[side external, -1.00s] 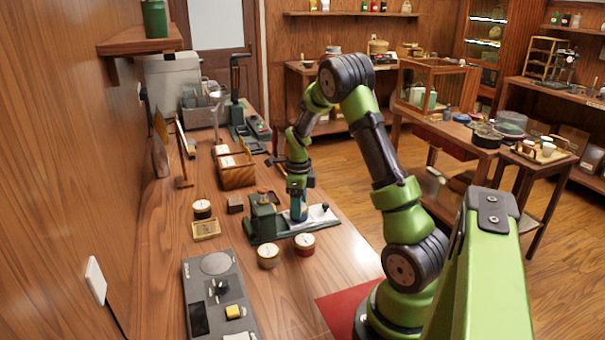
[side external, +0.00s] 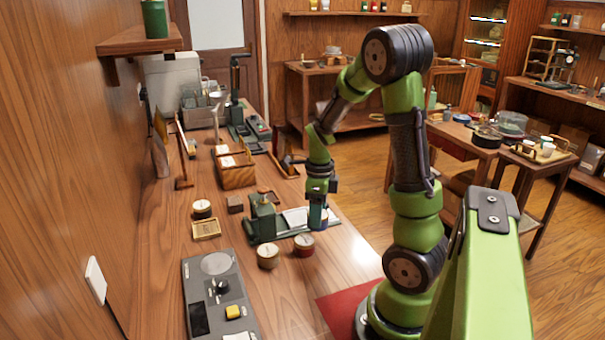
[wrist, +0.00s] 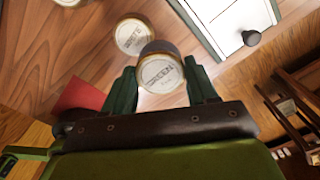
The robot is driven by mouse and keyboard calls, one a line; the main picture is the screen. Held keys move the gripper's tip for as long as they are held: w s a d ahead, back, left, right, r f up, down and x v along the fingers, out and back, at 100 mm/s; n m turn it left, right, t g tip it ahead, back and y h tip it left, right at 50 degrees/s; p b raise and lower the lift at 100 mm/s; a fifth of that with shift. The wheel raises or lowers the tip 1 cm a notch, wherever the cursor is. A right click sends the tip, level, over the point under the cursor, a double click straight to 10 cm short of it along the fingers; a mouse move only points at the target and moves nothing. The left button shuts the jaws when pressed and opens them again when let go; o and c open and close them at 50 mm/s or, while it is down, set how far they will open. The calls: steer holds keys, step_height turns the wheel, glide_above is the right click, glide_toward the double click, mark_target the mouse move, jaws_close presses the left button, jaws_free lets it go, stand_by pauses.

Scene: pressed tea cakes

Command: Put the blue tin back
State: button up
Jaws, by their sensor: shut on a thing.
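My gripper (side external: 318,196) points down near the table's right edge, beside the white plate of the green device (side external: 264,220). It is shut on the blue tin (side external: 317,217), of which a blue side shows below the fingers. In the wrist view the tin (wrist: 161,74) sits between the two dark green fingers, its pale lettered lid facing the camera. A red tin (side external: 304,244) stands close in front of the held tin, with a tan tin (side external: 268,256) to its left. I cannot tell whether the held tin touches the table.
A dark tin (side external: 202,209) and a small wooden tray (side external: 206,230) stand farther left. A grey panel (side external: 218,295) lies at the front. A red mat (side external: 342,306) lies by my base. A wooden box (side external: 233,176) stands behind the green device. Bare tabletop shows right of the red tin.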

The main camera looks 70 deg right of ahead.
steer(key=s+d, duration=0.1)
steer(key=s+f, duration=0.1)
steer(key=s, duration=0.1)
steer(key=s+d+f, duration=0.1)
steer(key=s, duration=0.1)
steer(key=shift+d, duration=0.35)
steer(key=shift+f, duration=1.95)
steer(key=o, duration=1.1)
steer(key=shift+f, duration=0.15)
steer(key=shift+o, duration=0.2)
